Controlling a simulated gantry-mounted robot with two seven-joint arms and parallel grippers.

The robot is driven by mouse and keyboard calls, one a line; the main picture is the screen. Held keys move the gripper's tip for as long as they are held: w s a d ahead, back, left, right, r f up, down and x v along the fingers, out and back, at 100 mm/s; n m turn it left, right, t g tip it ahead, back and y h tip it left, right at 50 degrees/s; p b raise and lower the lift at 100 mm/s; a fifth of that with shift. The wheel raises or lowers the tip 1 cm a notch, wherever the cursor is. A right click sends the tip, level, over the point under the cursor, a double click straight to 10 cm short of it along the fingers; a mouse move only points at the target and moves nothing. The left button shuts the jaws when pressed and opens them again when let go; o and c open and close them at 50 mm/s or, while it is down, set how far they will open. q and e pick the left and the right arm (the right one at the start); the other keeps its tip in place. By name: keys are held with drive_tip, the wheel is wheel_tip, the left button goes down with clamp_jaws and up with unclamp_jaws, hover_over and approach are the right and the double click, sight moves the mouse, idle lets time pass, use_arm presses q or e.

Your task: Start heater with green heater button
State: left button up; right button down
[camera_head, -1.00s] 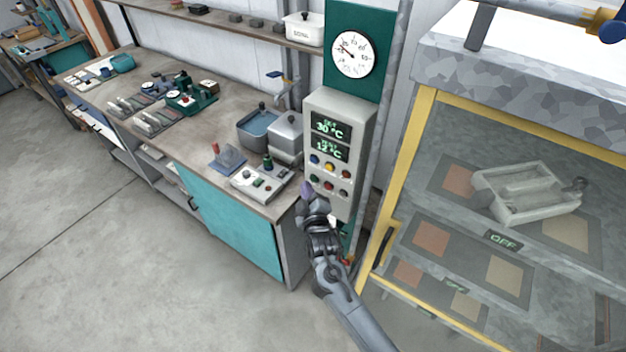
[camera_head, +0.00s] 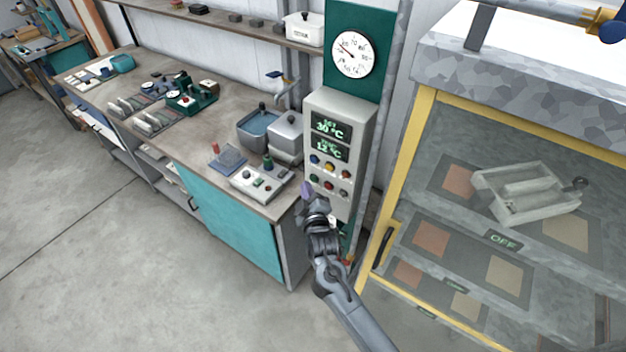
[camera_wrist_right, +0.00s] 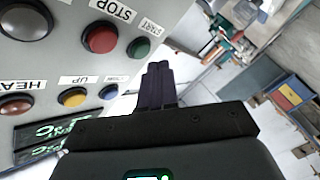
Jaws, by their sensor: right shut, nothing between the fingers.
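The grey control panel (camera_head: 338,110) stands at the end of the bench, with two lit displays reading 30 °C and 12 °C above two rows of buttons. The green button (camera_wrist_right: 138,47), labelled START, sits next to the red STOP button (camera_wrist_right: 102,38) in the right wrist view. My right gripper (camera_head: 306,190) is shut and empty at the panel's lower left edge. In the right wrist view its dark fingertips (camera_wrist_right: 158,70) are just below and right of the green button, with a small gap showing in the picture. My left gripper is out of view.
Blue and yellow buttons (camera_wrist_right: 72,97) and a brownish-red one (camera_wrist_right: 15,105) form the other row. A glass-fronted cabinet (camera_head: 415,130) with a yellow frame and OFF display stands right. The bench (camera_head: 215,125) on the left carries a small button box (camera_head: 262,184) near the panel.

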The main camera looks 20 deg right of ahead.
drive_tip(key=shift+d, duration=0.1)
idle(0.3)
drive_tip(key=shift+w+d, duration=0.2)
drive_tip(key=shift+d, duration=0.1)
